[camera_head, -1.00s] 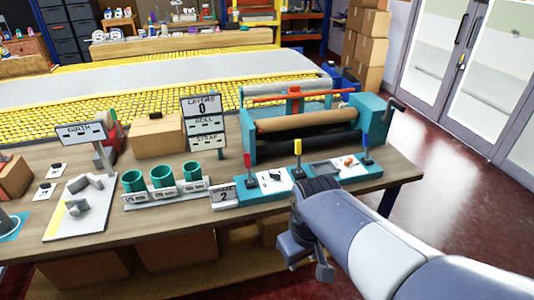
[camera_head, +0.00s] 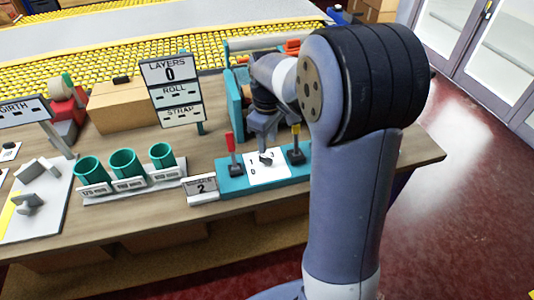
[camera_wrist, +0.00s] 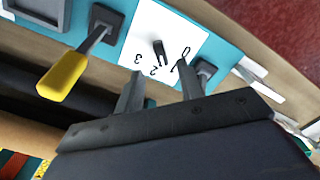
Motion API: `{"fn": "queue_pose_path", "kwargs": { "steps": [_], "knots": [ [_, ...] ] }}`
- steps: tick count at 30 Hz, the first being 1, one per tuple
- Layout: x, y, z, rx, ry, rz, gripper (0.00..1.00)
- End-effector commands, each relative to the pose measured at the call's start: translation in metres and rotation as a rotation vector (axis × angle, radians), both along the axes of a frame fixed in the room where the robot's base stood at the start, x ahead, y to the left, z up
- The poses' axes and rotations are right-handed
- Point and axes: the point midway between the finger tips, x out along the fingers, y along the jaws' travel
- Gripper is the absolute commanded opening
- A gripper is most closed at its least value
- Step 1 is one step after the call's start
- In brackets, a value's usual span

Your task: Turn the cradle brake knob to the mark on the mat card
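The brake knob (camera_head: 266,160) is a small dark knob on a white dial plate (camera_head: 257,178) with printed numerals, set on a teal base. In the wrist view the knob (camera_wrist: 159,50) is a narrow dark bar, with numerals around one side of the plate. I cannot tell for sure which numeral it points at. The mat card (camera_head: 203,190) at the front of the bench reads "2". My gripper (camera_head: 265,140) points down just above the knob. In the wrist view its fingers (camera_wrist: 160,70) are apart and empty, with the knob beyond and between the tips.
A red-handled lever (camera_head: 233,155) and a yellow-handled lever (camera_wrist: 70,70) flank the dial closely. My arm hides much of the roller machine.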

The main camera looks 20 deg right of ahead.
Motion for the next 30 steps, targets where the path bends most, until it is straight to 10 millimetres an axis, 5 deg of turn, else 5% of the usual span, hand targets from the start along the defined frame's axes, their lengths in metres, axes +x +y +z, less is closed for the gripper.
{"fn": "queue_pose_path", "kwargs": {
  "steps": [6, 12, 23, 30],
  "knots": [
    [-0.001, 0.000, -0.043, 0.000, 0.003, -0.001, 0.36],
    [0.000, 0.000, -0.065, 0.000, 0.001, -0.001, 0.36],
    [0.000, 0.000, -0.070, 0.000, -0.001, -0.002, 0.36],
    [0.000, 0.000, -0.070, 0.000, -0.001, -0.002, 0.18]
  ]
}}
